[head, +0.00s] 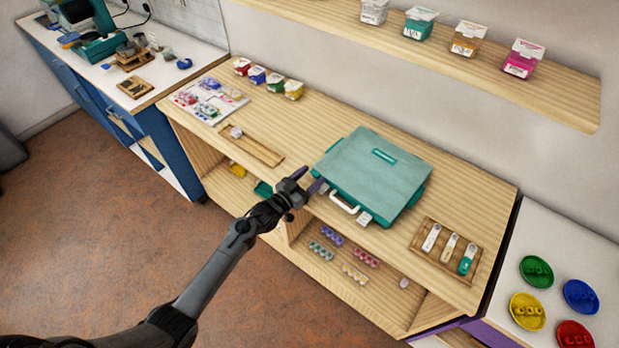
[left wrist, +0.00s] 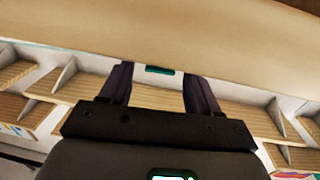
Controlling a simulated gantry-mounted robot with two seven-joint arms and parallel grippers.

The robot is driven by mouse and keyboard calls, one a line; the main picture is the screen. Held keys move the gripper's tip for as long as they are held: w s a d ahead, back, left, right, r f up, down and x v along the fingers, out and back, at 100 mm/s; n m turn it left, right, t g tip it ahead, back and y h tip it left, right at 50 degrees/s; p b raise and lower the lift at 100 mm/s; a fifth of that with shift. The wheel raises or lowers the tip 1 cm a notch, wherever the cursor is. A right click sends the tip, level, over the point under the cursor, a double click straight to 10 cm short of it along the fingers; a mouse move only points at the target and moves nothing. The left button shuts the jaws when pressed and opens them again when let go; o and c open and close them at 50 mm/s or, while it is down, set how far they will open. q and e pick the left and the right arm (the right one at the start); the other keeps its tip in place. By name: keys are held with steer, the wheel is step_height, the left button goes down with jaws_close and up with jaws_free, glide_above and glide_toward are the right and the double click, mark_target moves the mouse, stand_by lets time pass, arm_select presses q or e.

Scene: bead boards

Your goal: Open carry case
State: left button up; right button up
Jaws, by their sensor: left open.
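The teal carry case (head: 376,172) lies flat on the wooden bench in the head view, its lid closed. A white handle (head: 344,203) is on its front side, with a white latch (head: 364,218) to the right of the handle and another (head: 323,188) to the left. My left gripper (head: 312,182) is at the case's front left corner, close to the left latch; I cannot tell whether it touches. In the left wrist view the left gripper's two fingers (left wrist: 158,78) are apart with nothing held between them. My right gripper is not in view.
A narrow wooden tray (head: 252,146) lies left of the case, and a tray with several tools (head: 447,250) lies right of it. A wall shelf (head: 440,48) holds several small boxes above. Bead strips (head: 352,272) lie on the lower shelf.

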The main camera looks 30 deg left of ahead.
arm_select(q)
steer(key=shift+c, duration=0.3)
jaws_close()
steer(key=shift+r, duration=0.1)
steer(key=w+r+g+p, duration=0.2)
steer(key=w+r+p, duration=0.1)
steer(key=r+p, duration=0.6)
steer(key=w+d+r+g+p, duration=0.1)
steer(key=w+r+g+p, duration=0.1)
steer(key=r+p, duration=0.7)
steer(key=shift+w+y+p, duration=0.4)
steer(key=shift+w+p, duration=0.1)
